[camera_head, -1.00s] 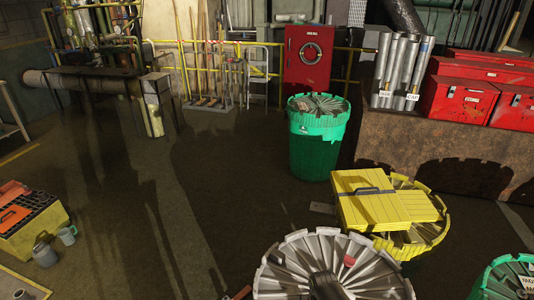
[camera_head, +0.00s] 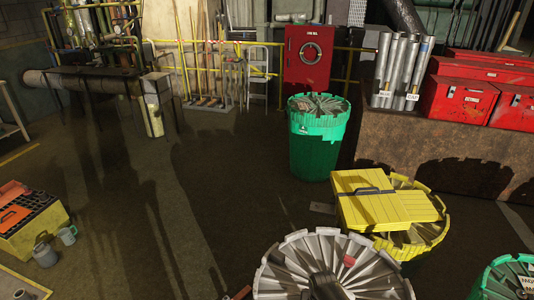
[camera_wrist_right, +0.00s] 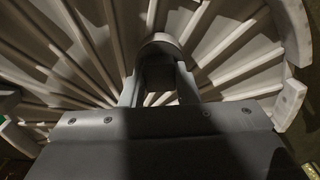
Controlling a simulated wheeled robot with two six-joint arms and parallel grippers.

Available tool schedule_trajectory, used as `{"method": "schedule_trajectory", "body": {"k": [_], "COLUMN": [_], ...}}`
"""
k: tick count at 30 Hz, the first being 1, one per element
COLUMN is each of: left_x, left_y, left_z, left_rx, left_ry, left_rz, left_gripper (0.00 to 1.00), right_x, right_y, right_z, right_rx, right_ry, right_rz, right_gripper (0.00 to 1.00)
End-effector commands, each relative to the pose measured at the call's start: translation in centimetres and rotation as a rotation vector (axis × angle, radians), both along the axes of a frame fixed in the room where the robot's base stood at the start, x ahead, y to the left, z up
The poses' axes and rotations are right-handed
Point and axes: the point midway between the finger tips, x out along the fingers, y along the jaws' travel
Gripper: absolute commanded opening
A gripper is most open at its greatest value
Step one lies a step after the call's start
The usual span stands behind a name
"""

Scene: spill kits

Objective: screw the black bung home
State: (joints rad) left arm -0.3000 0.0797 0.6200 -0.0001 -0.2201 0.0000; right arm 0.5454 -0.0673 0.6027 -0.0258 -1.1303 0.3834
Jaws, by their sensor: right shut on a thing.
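The grey drum lid (camera_head: 290,262) with raised radial ribs is at the bottom of the head view. My right gripper (camera_head: 326,285) comes down dark over the middle of this lid. In the right wrist view my gripper's two fingers (camera_wrist_right: 160,92) are shut on a round bung (camera_wrist_right: 160,45) at the lid's ribbed top. The bung looks greyish in this light. The fingers hide much of it, so its depth in the lid cannot be told. A small red plug (camera_head: 349,261) sits on the lid beside the gripper. My left gripper is not in view.
A yellow case (camera_head: 368,205) lies on a yellow drum (camera_head: 432,238) behind the grey lid. A green drum (camera_head: 318,150) stands farther back, another green lid (camera_head: 508,280) at the lower right. Red boxes (camera_head: 462,98) stand on a ledge. Floor at left centre is clear.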

Motion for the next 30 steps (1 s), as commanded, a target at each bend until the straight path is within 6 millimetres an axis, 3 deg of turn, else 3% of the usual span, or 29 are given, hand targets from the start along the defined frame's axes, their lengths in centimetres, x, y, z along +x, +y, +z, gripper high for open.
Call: {"method": "schedule_trajectory", "body": {"k": [23, 30], "left_x": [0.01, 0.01], "left_y": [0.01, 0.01], "left_z": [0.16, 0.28], "left_rx": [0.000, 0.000], "left_ry": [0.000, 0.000], "left_rz": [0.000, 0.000], "left_gripper": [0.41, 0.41], "right_x": [0.26, 0.26], "right_y": [-0.02, -0.02], "right_z": [0.20, 0.21], "right_rx": [0.000, 0.000], "right_ry": [-0.006, -0.005], "right_rz": [-0.142, -0.262], "right_gripper": [0.01, 0.01]}}
